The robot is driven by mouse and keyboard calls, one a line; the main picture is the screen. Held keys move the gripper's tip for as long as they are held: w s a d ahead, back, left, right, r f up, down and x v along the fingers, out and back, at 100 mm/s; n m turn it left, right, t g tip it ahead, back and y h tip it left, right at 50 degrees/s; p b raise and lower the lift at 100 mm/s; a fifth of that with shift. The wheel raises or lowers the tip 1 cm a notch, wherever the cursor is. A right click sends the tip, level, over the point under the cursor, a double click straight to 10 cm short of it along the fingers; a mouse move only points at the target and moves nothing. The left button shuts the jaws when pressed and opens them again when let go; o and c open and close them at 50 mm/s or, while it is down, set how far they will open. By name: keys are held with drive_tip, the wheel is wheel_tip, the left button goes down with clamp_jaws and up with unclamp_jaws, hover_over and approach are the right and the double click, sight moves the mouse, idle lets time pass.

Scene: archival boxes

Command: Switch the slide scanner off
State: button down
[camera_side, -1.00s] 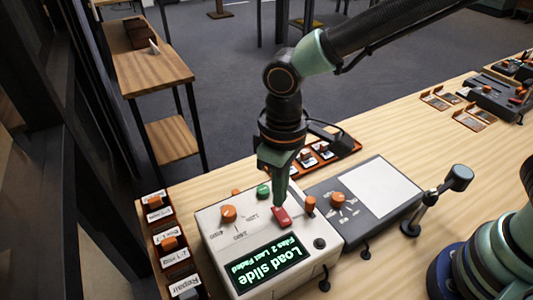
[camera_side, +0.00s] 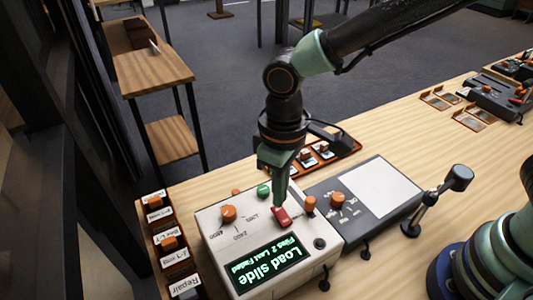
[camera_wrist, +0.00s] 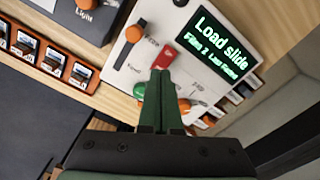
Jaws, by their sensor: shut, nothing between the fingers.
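The slide scanner (camera_side: 214,247) is a pale box on the wooden table. Its display (camera_side: 267,264) is lit and reads "Load slide" in green; it also shows in the wrist view (camera_wrist: 213,42). A red switch (camera_side: 282,218) sits on its top face behind the display, and it shows in the wrist view (camera_wrist: 163,56). My gripper (camera_side: 278,204) is shut and empty, pointing down with its tips right at the red switch. In the wrist view its fingertips (camera_wrist: 160,72) partly cover the switch; whether they touch it I cannot tell.
A green button (camera_side: 263,191), an orange knob (camera_side: 228,213) and another orange control (camera_side: 309,204) lie close around the switch. A grey light panel (camera_side: 355,215) adjoins the scanner. A slide tray (camera_side: 345,148) stands behind, and labelled bins (camera_side: 170,243) stand at left.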

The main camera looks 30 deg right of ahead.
sight(279, 210)
drive_tip(key=shift+f, duration=1.3)
idle(0.7)
drive_tip(key=shift+r, duration=3.55)
drive_tip(key=d+r+m+t, duration=0.2)
drive_tip(key=d+r+m, duration=0.1)
drive_tip(key=d, duration=0.9)
drive_tip(key=s+d+r+m+t, duration=0.1)
drive_tip(key=d+r+m+t, duration=0.2)
drive_tip(key=d, duration=1)
drive_tip(key=shift+d+r+t, duration=0.15)
drive_tip(key=shift+r+t, duration=0.15)
drive_tip(key=shift+r, duration=0.65)
